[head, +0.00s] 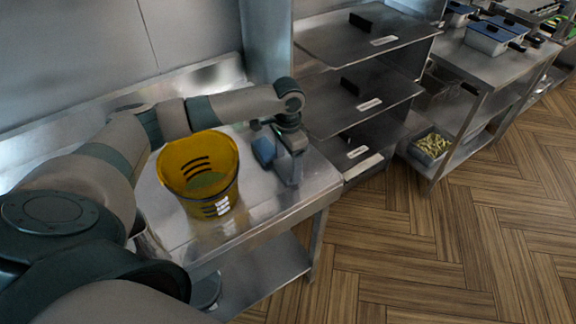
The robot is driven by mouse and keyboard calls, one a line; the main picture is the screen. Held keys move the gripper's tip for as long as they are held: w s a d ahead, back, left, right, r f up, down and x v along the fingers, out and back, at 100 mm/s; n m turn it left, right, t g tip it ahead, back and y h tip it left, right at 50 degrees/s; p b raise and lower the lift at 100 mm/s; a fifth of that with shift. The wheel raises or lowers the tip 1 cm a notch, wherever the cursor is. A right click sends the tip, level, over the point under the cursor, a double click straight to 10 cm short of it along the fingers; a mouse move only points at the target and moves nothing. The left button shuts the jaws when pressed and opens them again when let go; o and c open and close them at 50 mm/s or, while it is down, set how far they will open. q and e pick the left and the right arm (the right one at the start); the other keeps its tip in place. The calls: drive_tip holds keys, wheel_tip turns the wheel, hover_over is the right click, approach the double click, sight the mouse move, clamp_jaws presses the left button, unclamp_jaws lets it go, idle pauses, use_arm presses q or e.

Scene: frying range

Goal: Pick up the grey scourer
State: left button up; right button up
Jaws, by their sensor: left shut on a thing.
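My left gripper (289,170) points down over the right part of the steel table, to the right of the yellow bucket. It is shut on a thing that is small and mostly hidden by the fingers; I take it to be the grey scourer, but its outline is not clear. A small blue-grey shape (264,151) shows at the left side of the gripper; I cannot tell whether it is a separate thing. My right gripper is not in view.
The translucent yellow bucket (213,203) with dark stripes stands on the steel table (259,214). A steel shelf rack (345,110) is close on the right. Farther right, a counter holds blue-lidded pans (487,39), with a food tray (431,146) below. The wooden floor in front is clear.

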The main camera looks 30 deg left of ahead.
sight(288, 165)
use_arm(q)
drive_tip(key=shift+r+b, duration=0.35)
drive_tip(key=shift+r, duration=0.3)
wheel_tip(288, 165, up, 2)
drive_tip(key=shift+w+r+b, duration=0.1)
drive_tip(key=shift+r+b, duration=0.1)
drive_tip(key=shift+b, duration=0.45)
drive_tip(key=s+d+r+b, duration=0.2)
drive_tip(key=d+r, duration=0.5)
drive_tip(key=d, duration=0.4)
drive_tip(key=shift+d+b, duration=0.3)
drive_tip(key=shift+b, duration=0.25)
drive_tip(key=shift+o, duration=1.4)
drive_tip(key=shift+c, duration=1)
